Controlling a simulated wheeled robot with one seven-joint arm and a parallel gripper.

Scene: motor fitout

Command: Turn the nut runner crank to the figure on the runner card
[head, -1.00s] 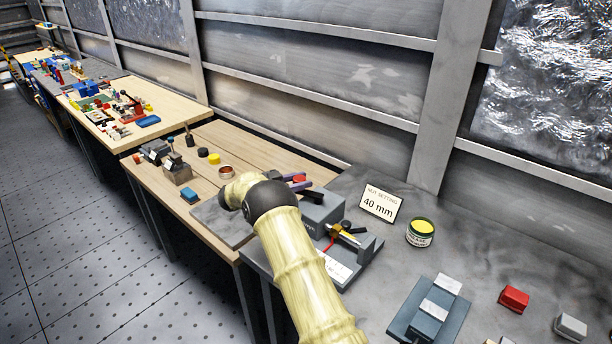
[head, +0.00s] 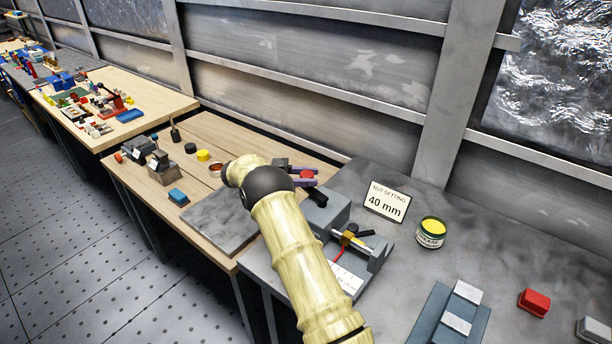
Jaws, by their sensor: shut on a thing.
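The nut runner (head: 325,212) is a grey box on a grey base with a threaded rod. The crank (head: 318,197) shows as a black arm at the box's left side, with a red knob (head: 307,174). My gripper (head: 304,177), with purple fingers, is shut on the red knob; my wrist partly hides it. The runner card (head: 387,202) reads "NUT SETTING 40 mm".
A blue-grey fixture (head: 431,314) and a red block (head: 533,302) lie at the front right. A wooden bench (head: 222,150) with small items adjoins on the left. The grey bench behind the can is clear.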

